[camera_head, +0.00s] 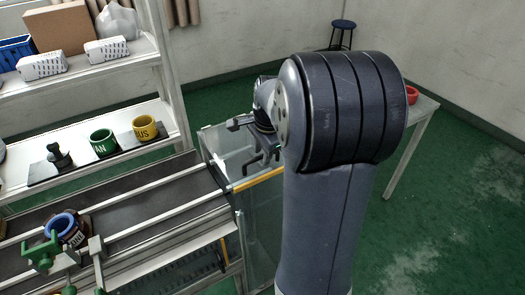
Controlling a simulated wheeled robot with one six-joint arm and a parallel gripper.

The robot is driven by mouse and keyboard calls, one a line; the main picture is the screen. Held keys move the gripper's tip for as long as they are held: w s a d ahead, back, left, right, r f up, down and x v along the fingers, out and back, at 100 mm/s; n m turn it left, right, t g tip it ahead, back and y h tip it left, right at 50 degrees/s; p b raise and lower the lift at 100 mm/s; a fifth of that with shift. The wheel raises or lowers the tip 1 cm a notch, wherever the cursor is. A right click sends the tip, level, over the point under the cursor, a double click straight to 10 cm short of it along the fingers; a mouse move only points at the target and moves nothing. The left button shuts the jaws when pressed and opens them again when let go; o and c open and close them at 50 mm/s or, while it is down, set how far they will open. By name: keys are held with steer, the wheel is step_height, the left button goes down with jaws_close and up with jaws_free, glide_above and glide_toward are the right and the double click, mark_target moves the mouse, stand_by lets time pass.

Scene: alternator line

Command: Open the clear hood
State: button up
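The clear hood (222,146) is a see-through box at the end of the conveyor, in the middle of the view. A yellow strip (258,180) runs along its front upper edge. My gripper (246,146) is over the hood, just behind the yellow strip, with its fingers pointing left. The fingers look spread apart with nothing between them. My arm hides the hood's right side, and I cannot tell whether the gripper touches the hood.
A conveyor (130,206) with pale rails runs left from the hood. A blue-rimmed part (66,228) sits there by green clamps (42,252). A shelf (60,138) behind holds green (103,143) and yellow (145,128) rings.

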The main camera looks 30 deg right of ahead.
jaws_close()
stand_by(0.4)
